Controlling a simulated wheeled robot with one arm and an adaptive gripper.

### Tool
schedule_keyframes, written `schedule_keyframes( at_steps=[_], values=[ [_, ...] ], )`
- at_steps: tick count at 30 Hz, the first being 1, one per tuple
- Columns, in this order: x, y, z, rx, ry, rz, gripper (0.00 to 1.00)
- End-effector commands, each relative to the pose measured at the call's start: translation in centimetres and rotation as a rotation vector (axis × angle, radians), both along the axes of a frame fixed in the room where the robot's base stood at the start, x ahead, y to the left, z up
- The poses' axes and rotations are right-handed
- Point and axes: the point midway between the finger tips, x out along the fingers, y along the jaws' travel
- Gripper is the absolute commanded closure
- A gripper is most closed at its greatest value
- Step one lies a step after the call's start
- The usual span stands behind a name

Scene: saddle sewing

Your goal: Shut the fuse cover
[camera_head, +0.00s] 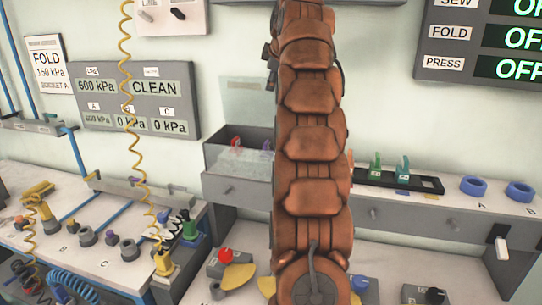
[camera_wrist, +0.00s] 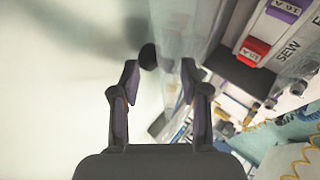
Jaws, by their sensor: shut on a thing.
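The fuse cover (camera_head: 250,98) is a clear panel standing raised at the back of the grey fuse box (camera_head: 226,190). In the wrist view the cover (camera_wrist: 180,25) is a see-through sheet with a dark round knob (camera_wrist: 148,57) near its edge. My gripper (camera_wrist: 160,68) has its fingers on either side of the cover's edge, shut on it with a gap between the fingertips. The exact contact is hard to see through the clear sheet. A red fuse (camera_wrist: 253,50) and a purple fuse (camera_wrist: 285,8) sit in the box to the right. My arm hides the gripper in the head view.
A coiled yellow hose (camera_head: 133,125) hangs left of the box. Knobs and a red button (camera_head: 225,254) stand on the lower benches.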

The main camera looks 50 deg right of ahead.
Motion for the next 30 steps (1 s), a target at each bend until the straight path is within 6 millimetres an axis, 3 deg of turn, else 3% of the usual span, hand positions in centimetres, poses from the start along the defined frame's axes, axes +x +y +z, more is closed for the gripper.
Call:
schedule_keyframes(
  at_steps=[30],
  values=[
    [-0.4, 1.2, -1.3, -0.060, -0.024, 0.003, 0.71]
  ],
)
